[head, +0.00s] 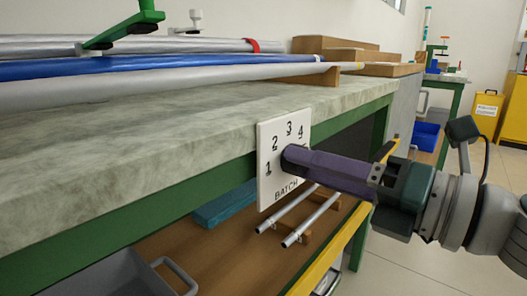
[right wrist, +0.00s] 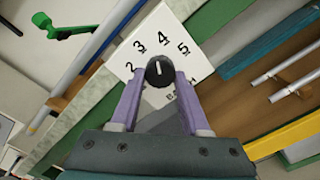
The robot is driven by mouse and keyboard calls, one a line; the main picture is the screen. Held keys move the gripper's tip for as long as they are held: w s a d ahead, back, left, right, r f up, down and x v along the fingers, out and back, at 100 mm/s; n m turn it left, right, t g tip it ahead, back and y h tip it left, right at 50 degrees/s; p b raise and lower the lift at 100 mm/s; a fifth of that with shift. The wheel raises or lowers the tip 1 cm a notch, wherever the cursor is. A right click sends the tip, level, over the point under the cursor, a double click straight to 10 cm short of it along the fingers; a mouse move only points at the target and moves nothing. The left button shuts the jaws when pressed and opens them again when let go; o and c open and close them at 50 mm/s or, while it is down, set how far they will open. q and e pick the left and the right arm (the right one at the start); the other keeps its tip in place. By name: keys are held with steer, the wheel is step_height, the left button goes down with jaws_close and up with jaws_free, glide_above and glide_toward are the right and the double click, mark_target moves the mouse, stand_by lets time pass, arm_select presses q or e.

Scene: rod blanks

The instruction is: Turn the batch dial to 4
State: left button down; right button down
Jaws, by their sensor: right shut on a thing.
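The batch dial's white plate (head: 267,141) is on the green front edge of the workbench, with numbers and the word BATCH. My right gripper (head: 292,158) reaches it from the right and hides its knob in the head view. In the right wrist view the plate (right wrist: 196,62) shows 2, 3, 4 and 5. The round black knob (right wrist: 160,71) sits between the purple fingertips of my right gripper (right wrist: 159,80), which is shut on it. The white mark on the knob stands nearly upright in that picture, roughly in line with 4. My left gripper is not in view.
Long rods, one blue (head: 120,66), lie along the bench top (head: 150,125) beside wooden blocks (head: 335,44). Below is a brown shelf (head: 190,255) with two short metal rods (head: 315,220) and a grey bin (head: 105,278). Open floor (head: 420,265) lies to the right.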

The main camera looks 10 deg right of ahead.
steer(key=shift+r+m+p, duration=0.1)
steer(key=shift+m+p, duration=0.5)
steer(key=shift+m, duration=0.6)
steer(key=shift+c, duration=1.9)
jaws_free()
steer(key=shift+s, duration=0.1)
steer(key=p+v, duration=0.1)
steer(key=v, duration=0.8)
steer(key=shift+s+d, duration=0.3)
